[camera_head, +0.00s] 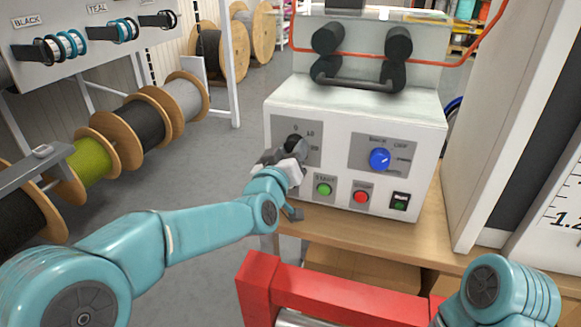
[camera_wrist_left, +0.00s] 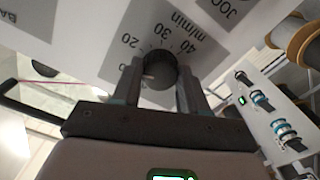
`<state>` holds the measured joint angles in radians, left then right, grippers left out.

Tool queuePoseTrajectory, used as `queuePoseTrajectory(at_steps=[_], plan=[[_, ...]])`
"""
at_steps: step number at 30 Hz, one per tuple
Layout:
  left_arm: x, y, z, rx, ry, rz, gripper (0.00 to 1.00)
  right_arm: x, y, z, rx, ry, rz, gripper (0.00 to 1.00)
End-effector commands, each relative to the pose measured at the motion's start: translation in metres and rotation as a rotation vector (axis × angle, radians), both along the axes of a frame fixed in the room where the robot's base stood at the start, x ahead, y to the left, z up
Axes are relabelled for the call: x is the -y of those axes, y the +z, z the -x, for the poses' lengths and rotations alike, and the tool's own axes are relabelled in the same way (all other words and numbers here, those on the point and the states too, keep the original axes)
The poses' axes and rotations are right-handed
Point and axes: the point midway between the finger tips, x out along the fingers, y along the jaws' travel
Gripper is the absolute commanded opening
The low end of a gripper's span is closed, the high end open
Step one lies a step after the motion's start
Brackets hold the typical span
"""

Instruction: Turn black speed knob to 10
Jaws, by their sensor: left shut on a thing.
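The black speed knob (camera_head: 295,144) is on the left of the white machine's front panel, on a grey plate. In the left wrist view the knob (camera_wrist_left: 159,70) sits between the two fingers of my left gripper (camera_wrist_left: 160,85), with the marks 20, 30, 40 and "m/min" around it. My left gripper (camera_head: 291,165) is shut on the knob from the front. The 10 mark and the knob's pointer cannot be made out. Part of my right arm shows at the lower right of the head view, but its gripper is not visible.
The white machine (camera_head: 350,108) stands on a wooden bench (camera_head: 370,240). Its panel also has a blue knob (camera_head: 380,159), a green button (camera_head: 323,189), a red button (camera_head: 361,197) and a rocker switch (camera_head: 399,201). A red frame (camera_head: 320,292) is in front. Cable reels (camera_head: 140,122) stand at left.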

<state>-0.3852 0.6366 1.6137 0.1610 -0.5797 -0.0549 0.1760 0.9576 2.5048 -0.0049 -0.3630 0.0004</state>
Motion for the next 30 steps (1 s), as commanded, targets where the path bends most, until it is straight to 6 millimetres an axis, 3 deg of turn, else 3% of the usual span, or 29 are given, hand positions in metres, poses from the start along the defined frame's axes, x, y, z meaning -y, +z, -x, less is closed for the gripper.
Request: queuePoseTrajectory(at_steps=[1,3,12,30], plan=[[0.001,-0.006,0.000,-0.010,-0.001,0.035,0.12,0.000,-0.012,0.000,0.000,0.000,0.000,0.00],[0.001,-0.005,0.000,-0.026,-0.001,0.082,0.12,0.000,-0.019,0.000,0.000,0.000,0.000,0.00],[0.001,-0.002,0.000,-0.076,-0.001,0.228,0.12,0.000,-0.036,0.000,0.000,0.000,0.000,0.00],[0.001,0.000,0.000,-0.093,-0.001,0.279,0.12,0.000,-0.040,0.000,0.000,0.000,0.000,0.00]])
